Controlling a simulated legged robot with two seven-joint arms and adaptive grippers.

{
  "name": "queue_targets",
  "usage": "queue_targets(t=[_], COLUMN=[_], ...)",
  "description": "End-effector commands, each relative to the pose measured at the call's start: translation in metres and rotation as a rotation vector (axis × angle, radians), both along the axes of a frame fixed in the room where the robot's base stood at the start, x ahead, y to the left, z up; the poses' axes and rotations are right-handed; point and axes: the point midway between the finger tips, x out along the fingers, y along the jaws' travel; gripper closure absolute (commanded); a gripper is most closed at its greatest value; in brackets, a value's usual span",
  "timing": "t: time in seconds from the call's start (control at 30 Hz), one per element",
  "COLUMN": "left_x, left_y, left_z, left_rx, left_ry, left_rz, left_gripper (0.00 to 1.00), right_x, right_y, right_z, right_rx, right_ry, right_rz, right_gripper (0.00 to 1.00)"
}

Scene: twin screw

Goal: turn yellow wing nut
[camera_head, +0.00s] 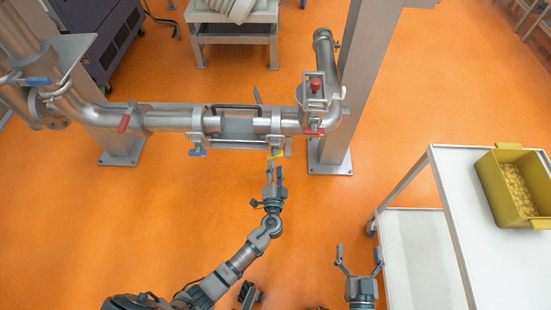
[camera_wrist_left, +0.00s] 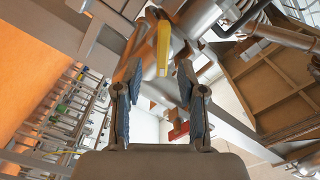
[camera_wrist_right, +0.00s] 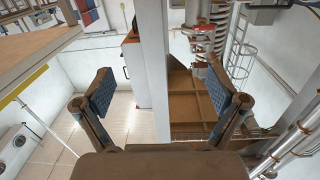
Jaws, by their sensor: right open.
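The yellow wing nut (camera_head: 275,154) hangs under the right end of the clamped section of the steel pipe (camera_head: 170,119). My left gripper (camera_head: 274,171) is just below it in the head view. In the left wrist view the wing nut (camera_wrist_left: 163,48) shows as an upright yellow bar, ahead of and between the two blue-padded fingers (camera_wrist_left: 157,90). The fingers are apart, with a visible gap on each side of the nut. My right gripper (camera_head: 359,260) is open and empty, low in the head view. Its spread fingers (camera_wrist_right: 160,90) show nothing between them in the right wrist view.
A blue wing nut (camera_head: 197,151) is on the left end of the clamped section. A white cart (camera_head: 465,215) with a yellow bin (camera_head: 490,185) stands at right. Orange floor (camera_head: 120,220) is clear at left.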

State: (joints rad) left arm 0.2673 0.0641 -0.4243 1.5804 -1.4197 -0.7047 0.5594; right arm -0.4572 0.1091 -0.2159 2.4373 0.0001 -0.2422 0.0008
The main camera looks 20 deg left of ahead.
Motion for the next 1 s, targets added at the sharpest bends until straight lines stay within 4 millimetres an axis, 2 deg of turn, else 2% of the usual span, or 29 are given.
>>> queue_targets(t=[0.1, 0.23, 0.4, 0.63, 0.8, 1.0], left_x=[0.021, 0.036, 0.043, 0.043, 0.043, 0.043], left_y=[0.009, 0.014, 0.016, 0.014, 0.014, 0.013], left_z=[-0.001, -0.002, -0.001, 0.000, 0.000, -0.001], left_rx=[-0.001, -0.003, -0.003, -0.001, 0.000, 0.004], left_ry=[-0.001, 0.000, 0.000, 0.000, 0.000, 0.002], left_rz=[0.003, 0.002, 0.002, 0.001, 0.000, -0.003], left_gripper=[0.60, 0.60, 0.60, 0.60, 1.00, 1.00], right_x=[0.000, 0.000, 0.001, 0.002, 0.002, 0.002], right_y=[0.000, 0.001, 0.002, 0.003, 0.003, 0.002], right_z=[0.002, 0.007, 0.011, 0.013, 0.013, 0.012], right_rx=[0.007, 0.016, 0.022, 0.025, 0.025, 0.024], right_ry=[-0.026, -0.058, -0.077, -0.083, -0.082, -0.080], right_rz=[0.000, -0.001, 0.001, 0.001, 0.001, 0.001], right_gripper=[0.04, 0.04, 0.04, 0.04, 0.04, 0.04])
